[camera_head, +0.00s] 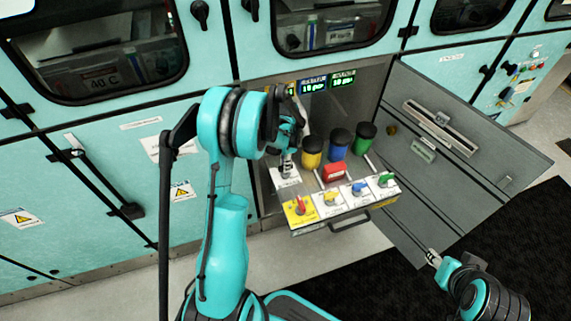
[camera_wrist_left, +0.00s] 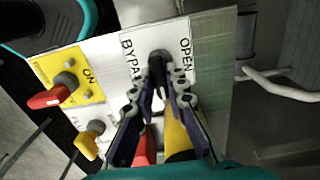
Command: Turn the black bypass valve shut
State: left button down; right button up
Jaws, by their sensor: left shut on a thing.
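The black bypass valve (camera_wrist_left: 158,65) sits on a white label reading "BYPA…" on one side and "OPEN" on the other, in the left wrist view. My left gripper (camera_wrist_left: 160,88) is shut on its handle, with one finger on each side. In the head view my left gripper (camera_head: 287,160) is over the back left of the pulled-out valve panel, above the white bypass label (camera_head: 284,178); the valve itself is mostly hidden there. My right gripper (camera_head: 433,258) is low at the right, away from the panel, too small to tell its jaws.
The panel's front row has a red valve (camera_head: 300,205), a yellow one (camera_head: 331,198), a blue one (camera_head: 359,188) and a green one (camera_head: 385,179). Behind stand yellow (camera_head: 311,155), blue (camera_head: 338,146) and green (camera_head: 364,140) canisters. An open grey door (camera_head: 450,190) is at right.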

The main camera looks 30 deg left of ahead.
dwell(0.5)
pick_arm(q)
jog(key=c, duration=1.5)
grip_release()
jog(key=shift+c, duration=0.2)
notch_tip(320, 180, up, 12)
